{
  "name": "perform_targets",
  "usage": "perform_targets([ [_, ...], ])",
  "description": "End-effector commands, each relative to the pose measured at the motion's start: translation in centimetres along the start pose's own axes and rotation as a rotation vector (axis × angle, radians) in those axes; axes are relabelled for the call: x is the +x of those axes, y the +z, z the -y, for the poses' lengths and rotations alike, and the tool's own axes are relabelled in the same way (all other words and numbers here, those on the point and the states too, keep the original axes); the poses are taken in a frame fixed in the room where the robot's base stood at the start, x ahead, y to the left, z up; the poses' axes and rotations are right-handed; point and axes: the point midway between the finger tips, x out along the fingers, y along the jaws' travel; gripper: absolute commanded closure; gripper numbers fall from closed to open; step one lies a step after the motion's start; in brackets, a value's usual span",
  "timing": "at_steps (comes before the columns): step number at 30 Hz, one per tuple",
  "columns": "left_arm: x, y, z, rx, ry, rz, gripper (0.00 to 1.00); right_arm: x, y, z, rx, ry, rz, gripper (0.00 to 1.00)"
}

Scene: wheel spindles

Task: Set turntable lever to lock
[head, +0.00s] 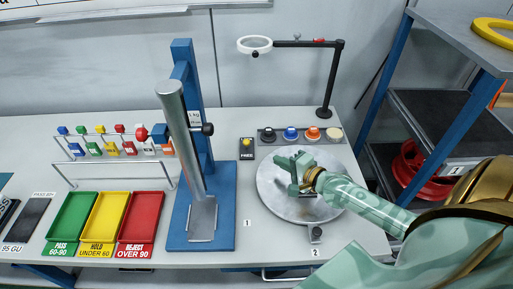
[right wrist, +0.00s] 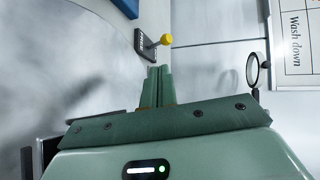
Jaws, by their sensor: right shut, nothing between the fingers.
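The turntable (head: 272,203) is a round grey metal disc at the right part of the bench. The lever with a yellow knob (head: 247,142) sits on a small black plate just behind and left of the disc, and the plate reads FREE. In the right wrist view the yellow knob (right wrist: 166,39) stands out from its plate, just beyond the fingertips. My right gripper (head: 284,162) is above the disc, to the right of the lever and apart from it. Its fingers (right wrist: 158,72) are shut and empty. My left gripper is out of view.
A blue stand (head: 225,205) with a tilted grey cylinder is left of the disc. Coloured round pieces (head: 290,134) sit on a strip behind it, and a lamp (head: 330,85) rises there. Green, yellow and red trays (head: 140,226) lie left. A blue-legged shelf (head: 385,85) is right.

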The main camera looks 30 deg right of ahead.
Motion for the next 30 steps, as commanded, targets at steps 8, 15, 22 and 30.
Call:
perform_targets([
  [8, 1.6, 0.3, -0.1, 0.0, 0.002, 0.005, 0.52, 6.2, 0.0, -0.2, 0.0, -0.001, 0.0, 1.0],
  [15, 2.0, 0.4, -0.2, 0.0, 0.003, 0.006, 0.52, 9.7, 0.0, 0.8, 0.0, 0.0, 0.0, 1.0],
  [22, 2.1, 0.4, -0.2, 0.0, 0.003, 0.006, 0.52, 10.7, 0.0, 1.1, -0.001, 0.002, 0.0, 1.0],
  [30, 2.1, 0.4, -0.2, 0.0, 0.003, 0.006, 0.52, 10.7, 0.0, 1.1, -0.001, 0.002, 0.0, 1.0],
])
